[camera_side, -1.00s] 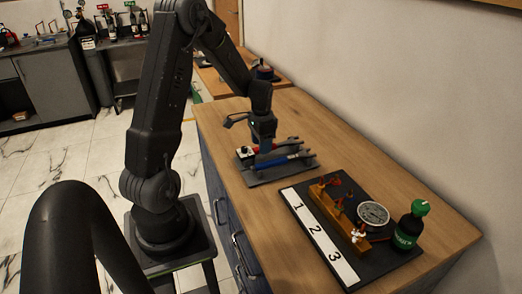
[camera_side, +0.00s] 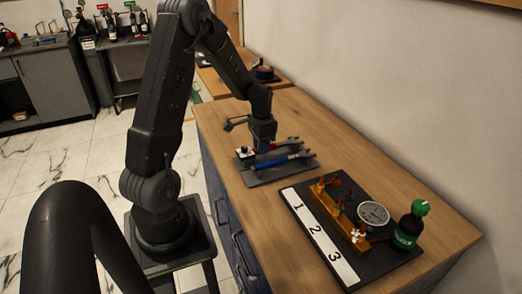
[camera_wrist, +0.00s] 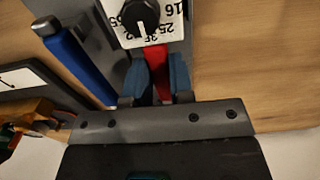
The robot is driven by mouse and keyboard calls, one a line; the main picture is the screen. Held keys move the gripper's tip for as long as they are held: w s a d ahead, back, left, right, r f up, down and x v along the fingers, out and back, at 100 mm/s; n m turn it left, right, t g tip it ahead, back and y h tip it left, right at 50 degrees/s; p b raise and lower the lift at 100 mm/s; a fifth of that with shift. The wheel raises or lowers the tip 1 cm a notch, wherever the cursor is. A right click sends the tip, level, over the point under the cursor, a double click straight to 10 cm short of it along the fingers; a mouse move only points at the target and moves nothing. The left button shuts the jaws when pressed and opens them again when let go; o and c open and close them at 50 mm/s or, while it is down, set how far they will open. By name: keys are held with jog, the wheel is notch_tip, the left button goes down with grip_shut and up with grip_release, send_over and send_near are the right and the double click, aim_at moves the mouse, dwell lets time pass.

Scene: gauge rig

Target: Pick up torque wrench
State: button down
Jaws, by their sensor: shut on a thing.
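The torque wrench has a red handle (camera_wrist: 159,74) and a white dial face with black numbers and a dark knob (camera_wrist: 140,16). Its white dial end shows in the side view (camera_side: 244,152). My gripper (camera_wrist: 157,84) is shut on the red handle, with one blue finger on each side. In the side view my gripper (camera_side: 263,149) is low over the grey tray (camera_side: 262,180). I cannot tell whether the wrench is clear of the tray. A blue-handled tool (camera_wrist: 75,62) lies beside it, also visible in the side view (camera_side: 273,163).
A black board (camera_side: 345,268) with a strip numbered 1, 2, 3 lies nearer the camera. It carries a wooden block with fittings (camera_side: 335,215) and a round gauge (camera_side: 373,214). A green-capped bottle (camera_side: 408,228) stands at its right. The wall bounds the bench behind.

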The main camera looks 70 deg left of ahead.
jog(key=shift+r, duration=0.1)
jog(key=shift+r, duration=0.5)
notch_tip(320, 180, up, 3)
jog(key=shift+w+a+f, duration=0.1)
jog(key=shift+f, duration=0.05)
jog(key=s+a+r, duration=0.5)
jog(key=s+r, duration=0.2)
jog(key=s, duration=0.3)
jog(key=shift+s, duration=0.35)
jog(key=shift+r, duration=0.1)
jog(key=c, duration=1.6)
grip_release()
grip_shut()
